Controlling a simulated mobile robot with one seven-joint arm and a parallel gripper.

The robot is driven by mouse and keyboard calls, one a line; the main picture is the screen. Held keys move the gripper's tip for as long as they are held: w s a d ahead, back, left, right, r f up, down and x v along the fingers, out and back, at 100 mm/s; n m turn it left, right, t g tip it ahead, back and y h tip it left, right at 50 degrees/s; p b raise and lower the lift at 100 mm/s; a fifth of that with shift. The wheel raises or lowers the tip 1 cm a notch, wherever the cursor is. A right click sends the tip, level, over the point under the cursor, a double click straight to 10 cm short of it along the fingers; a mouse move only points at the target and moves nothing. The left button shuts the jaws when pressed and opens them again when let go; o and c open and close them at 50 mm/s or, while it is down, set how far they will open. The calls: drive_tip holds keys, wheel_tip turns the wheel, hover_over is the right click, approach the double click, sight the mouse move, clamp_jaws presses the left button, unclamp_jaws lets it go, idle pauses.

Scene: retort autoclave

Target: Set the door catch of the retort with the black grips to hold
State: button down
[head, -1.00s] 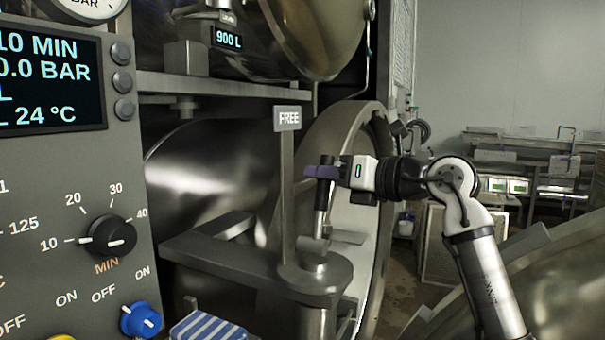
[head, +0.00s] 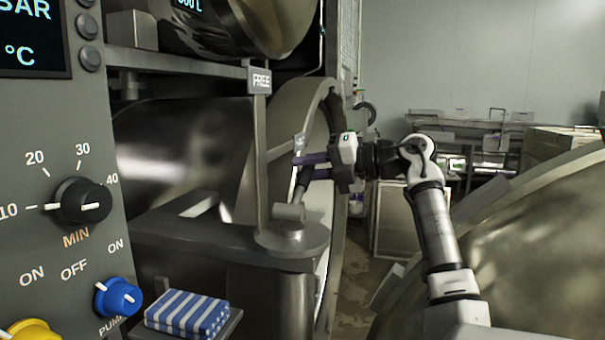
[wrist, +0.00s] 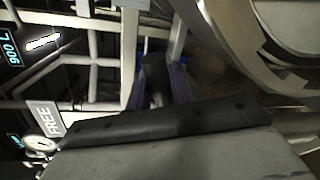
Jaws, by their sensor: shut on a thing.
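The door catch is a short lever (head: 300,184) on a round pivot plate (head: 291,238) beside the retort's open mouth. The lever leans to the right, with its upper end between my fingers. Its dark grip shows in the wrist view (wrist: 154,72). My gripper (head: 312,166) is shut on the lever, one purple finger on each side of it. A sign reading FREE (head: 260,80) stands on a post by the pivot; it also shows in the wrist view (wrist: 50,118). The fingers partly hide the lever's top.
The control panel (head: 40,185) with black and blue knobs stands close at the left. A striped blue-and-white cloth (head: 187,313) lies on a small shelf below the catch. A large curved metal door (head: 530,240) fills the right. Benches stand behind.

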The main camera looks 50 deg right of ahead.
drive_tip(key=shift+w+d+f+m+b, duration=0.1)
drive_tip(key=shift+f+m+b, duration=0.2)
drive_tip(key=shift+f+b, duration=0.3)
drive_tip(key=shift+d, duration=0.1)
drive_tip(key=c, duration=1.3)
unclamp_jaws()
drive_tip(key=shift+r, duration=0.1)
